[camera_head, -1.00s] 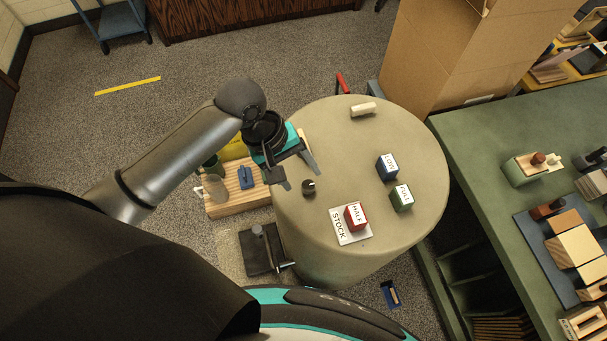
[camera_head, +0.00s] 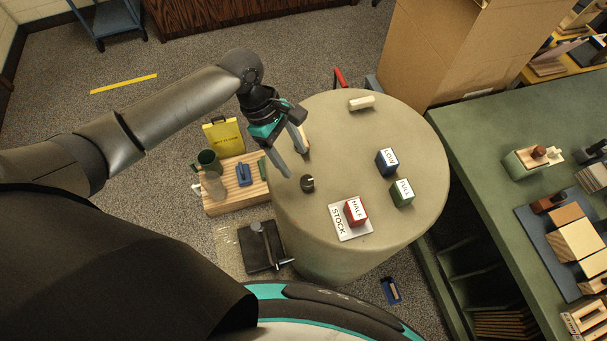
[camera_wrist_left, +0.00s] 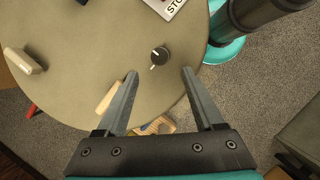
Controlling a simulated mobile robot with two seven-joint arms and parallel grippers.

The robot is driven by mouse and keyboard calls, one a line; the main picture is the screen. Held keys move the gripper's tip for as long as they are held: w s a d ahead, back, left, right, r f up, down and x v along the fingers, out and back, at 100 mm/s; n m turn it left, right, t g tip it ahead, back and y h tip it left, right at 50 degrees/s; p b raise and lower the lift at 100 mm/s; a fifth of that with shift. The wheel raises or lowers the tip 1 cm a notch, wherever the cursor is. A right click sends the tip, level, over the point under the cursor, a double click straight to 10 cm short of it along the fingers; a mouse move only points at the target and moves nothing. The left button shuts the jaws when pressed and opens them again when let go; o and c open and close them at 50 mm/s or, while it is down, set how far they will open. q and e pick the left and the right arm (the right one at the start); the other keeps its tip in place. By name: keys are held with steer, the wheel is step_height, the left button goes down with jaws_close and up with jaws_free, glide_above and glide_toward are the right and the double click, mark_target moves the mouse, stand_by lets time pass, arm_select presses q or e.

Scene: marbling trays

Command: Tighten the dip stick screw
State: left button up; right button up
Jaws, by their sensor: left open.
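The dip stick screw appears as a small dark round knob with a pale pointer mark (camera_head: 307,183) on the round table (camera_head: 330,120), near its left side. It also shows in the left wrist view (camera_wrist_left: 159,56), just beyond the fingertips and between their lines. My left gripper (camera_head: 296,164) is open and empty above the table, up and left of the knob in the head view. Its two fingers (camera_wrist_left: 159,72) are apart and not touching the knob. My right gripper is not in view.
A red HALF block (camera_head: 355,212) stands on a white STOCK card (camera_head: 341,231). A blue LOW block (camera_head: 387,162), a green FULL block (camera_head: 402,193) and a cream bar (camera_head: 361,102) are also on the table. A wooden crate (camera_head: 226,203) stands at left.

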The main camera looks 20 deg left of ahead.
mark_target(306, 180)
arm_select(q)
steer(key=b+x, duration=0.1)
steer(key=x, duration=0.6)
steer(key=shift+d+f, duration=0.15)
steer(key=shift+f, duration=0.1)
steer(key=shift+c, duration=0.3)
jaws_close()
